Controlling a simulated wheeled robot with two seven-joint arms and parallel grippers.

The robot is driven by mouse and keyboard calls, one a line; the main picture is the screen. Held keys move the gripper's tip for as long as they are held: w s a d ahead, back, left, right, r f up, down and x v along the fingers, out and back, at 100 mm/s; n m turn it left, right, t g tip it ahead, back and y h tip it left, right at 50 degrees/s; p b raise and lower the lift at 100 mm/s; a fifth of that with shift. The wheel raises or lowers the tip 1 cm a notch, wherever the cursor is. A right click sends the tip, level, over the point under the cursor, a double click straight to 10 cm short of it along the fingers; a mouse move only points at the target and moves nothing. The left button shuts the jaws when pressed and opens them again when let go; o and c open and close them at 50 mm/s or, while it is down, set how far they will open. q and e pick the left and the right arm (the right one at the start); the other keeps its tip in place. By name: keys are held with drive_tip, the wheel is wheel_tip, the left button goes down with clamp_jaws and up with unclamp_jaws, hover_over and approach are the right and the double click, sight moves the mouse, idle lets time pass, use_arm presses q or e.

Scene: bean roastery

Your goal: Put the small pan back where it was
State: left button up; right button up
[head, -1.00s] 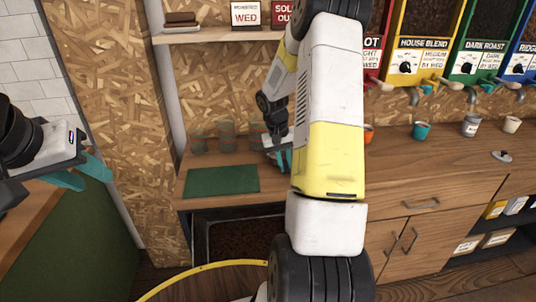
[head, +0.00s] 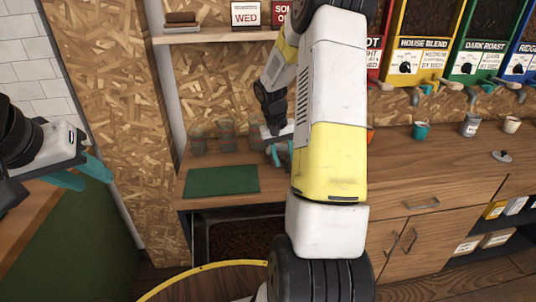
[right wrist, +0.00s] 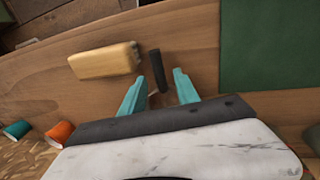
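I cannot pick out the small pan for certain in either view. My right gripper (right wrist: 157,76) is open over the wooden counter in the right wrist view. A short dark rod (right wrist: 155,62), perhaps a handle, lies in line with the gap between its teal fingers, which are apart from it. A pale yellow wooden block (right wrist: 102,61) lies just left of the rod. In the head view my right gripper (head: 279,150) is low by the counter, right of the green mat (head: 222,181), partly hidden by my arm. My left gripper (head: 82,172) is open and empty at the far left.
Several dull grey-green jars (head: 227,134) stand behind the mat. A teal cup (head: 421,130), a grey tin (head: 470,125) and a white cup (head: 511,125) stand along the counter (head: 440,155) to the right. Bean dispensers (head: 422,45) hang above them. My right arm hides the middle.

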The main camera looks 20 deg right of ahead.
wheel_tip(320, 180, up, 9)
drive_tip(key=a, duration=0.2)
drive_tip(key=s+a+r+n+t+y, duration=0.1)
drive_tip(key=s+a+r+t, duration=0.2)
drive_tip(key=s+a+r, duration=0.6)
drive_tip(key=s+a+r+n+t+y, duration=0.2)
drive_tip(key=s+a, duration=0.5)
drive_tip(key=s, duration=0.6)
wheel_tip(320, 180, up, 2)
drive_tip(key=shift+s+a+r+t+y, duration=0.2)
drive_tip(key=shift+t+y, duration=0.5)
drive_tip(key=shift+t, duration=0.1)
